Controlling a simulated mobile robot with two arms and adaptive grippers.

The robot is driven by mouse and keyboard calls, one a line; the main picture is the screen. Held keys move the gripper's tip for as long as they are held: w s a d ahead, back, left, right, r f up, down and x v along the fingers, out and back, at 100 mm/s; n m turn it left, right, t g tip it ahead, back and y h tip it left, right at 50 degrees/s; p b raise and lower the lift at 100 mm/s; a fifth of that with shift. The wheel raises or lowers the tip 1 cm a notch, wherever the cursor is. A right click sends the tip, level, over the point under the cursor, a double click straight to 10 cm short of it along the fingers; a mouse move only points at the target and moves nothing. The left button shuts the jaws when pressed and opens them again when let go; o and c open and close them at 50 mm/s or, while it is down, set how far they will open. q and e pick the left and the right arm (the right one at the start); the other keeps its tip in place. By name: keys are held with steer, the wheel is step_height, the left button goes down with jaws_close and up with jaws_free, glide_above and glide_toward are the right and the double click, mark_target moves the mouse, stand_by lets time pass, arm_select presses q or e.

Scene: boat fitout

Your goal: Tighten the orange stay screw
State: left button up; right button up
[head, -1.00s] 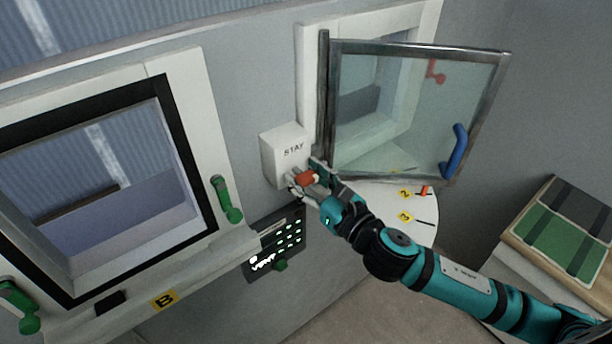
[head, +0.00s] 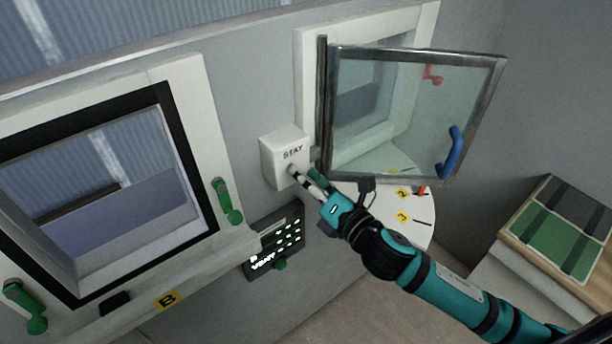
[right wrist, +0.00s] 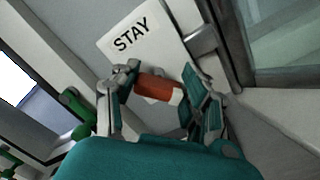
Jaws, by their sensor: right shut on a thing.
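The orange stay screw (right wrist: 158,88) shows in the right wrist view, below the white box marked STAY (right wrist: 128,38). My right gripper (right wrist: 161,82) is shut on it, with one finger on each side. In the head view the right gripper (head: 305,175) points up-left at the lower right of the STAY box (head: 286,155). The screw is hidden behind the fingers there. My left gripper is not in view.
A glass window with a metal frame (head: 415,54) and blue handle (head: 454,152) stands open right of the box. Below it is a white quadrant plate (head: 414,232) with numbered marks. A lit dark panel (head: 277,243) and green handles (head: 227,202) are to the left.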

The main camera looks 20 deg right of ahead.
steer(key=m+p, duration=0.1)
steer(key=m, duration=0.5)
steer(key=shift+d+m, duration=0.1)
steer(key=shift+m, duration=0.2)
steer(key=m+p, duration=0.2)
steer(key=m, duration=0.4)
steer(key=shift+f, duration=0.2)
steer(key=m+p, duration=0.2)
steer(key=m, duration=0.4)
steer(key=shift+f+m, duration=0.1)
steer(key=shift+m, duration=0.2)
steer(key=shift+c, duration=0.2)
steer(key=shift+o, duration=0.2)
steer(key=m+p, duration=0.1)
steer(key=m, duration=0.1)
steer(key=m+p, duration=0.1)
steer(key=m, duration=0.2)
steer(key=shift+s+a+f, duration=0.1)
steer(key=shift+a+f, duration=0.05)
steer(key=shift+a, duration=0.05)
steer(key=shift+m, duration=0.3)
steer(key=shift+f, duration=0.1)
steer(key=o, duration=1.2)
steer(key=shift+c, duration=0.2)
steer(key=shift+s, duration=0.2)
steer(key=v, duration=1.1)
steer(key=shift+s, duration=0.3)
